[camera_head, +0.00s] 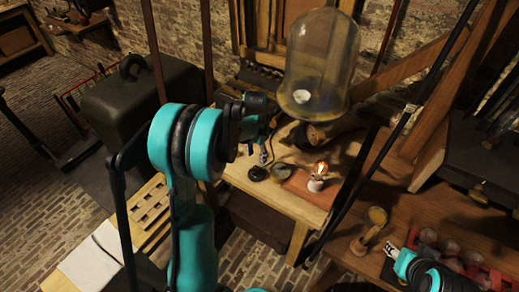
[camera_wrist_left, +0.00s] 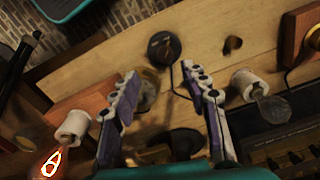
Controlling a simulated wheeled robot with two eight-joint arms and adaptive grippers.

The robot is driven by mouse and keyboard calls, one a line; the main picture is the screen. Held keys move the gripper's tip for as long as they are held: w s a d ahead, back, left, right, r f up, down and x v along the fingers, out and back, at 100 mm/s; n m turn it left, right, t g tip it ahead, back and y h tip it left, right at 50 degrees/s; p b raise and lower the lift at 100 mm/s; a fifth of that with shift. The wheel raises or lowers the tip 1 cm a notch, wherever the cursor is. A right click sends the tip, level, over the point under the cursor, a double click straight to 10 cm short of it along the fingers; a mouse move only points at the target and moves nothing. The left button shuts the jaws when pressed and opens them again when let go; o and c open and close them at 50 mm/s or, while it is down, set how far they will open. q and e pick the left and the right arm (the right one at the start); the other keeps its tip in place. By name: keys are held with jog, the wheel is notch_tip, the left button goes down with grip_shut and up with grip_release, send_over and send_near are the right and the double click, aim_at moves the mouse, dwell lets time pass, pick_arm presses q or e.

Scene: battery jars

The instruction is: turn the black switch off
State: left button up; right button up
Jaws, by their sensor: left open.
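The black switch (camera_head: 258,173) is a small round black base with a knob or lever, on the wooden bench. In the left wrist view the switch (camera_wrist_left: 165,47) lies just beyond my fingertips, apart from them; its lever position is unclear. My left gripper (camera_head: 262,152) is open above the bench close to the switch. In the wrist view its two purple-and-white fingers (camera_wrist_left: 160,72) are spread with nothing gripped. A lit bulb (camera_head: 320,170) in a white socket stands on a reddish board; it shows in the wrist view (camera_wrist_left: 50,163). My right gripper (camera_head: 391,251) is partly visible at lower right; its jaws are unclear.
A large glass bell jar (camera_head: 318,62) rises behind the bench (camera_head: 285,203). An unlit bulb (camera_wrist_left: 271,108) sits in a white socket to the right in the wrist view. A wire runs from the switch. A second wooden table (camera_head: 345,240) holds jars at right.

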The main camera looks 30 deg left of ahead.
aim_at(256, 167)
pick_arm(q)
jog(key=shift+w+a+f, duration=0.25)
jog(key=shift+w+a, duration=0.1)
jog(key=shift+w, duration=0.05)
jog(key=shift+w+a+f, duration=0.1)
jog(key=shift+f, duration=0.2)
notch_tip(256, 167, down, 7)
jog(key=shift+f+b, duration=0.15)
jog(key=shift+b, duration=0.95)
pick_arm(e)
jog(key=shift+w+f, duration=0.2)
jog(key=shift+f, duration=0.65)
pick_arm(q)
grip_shut()
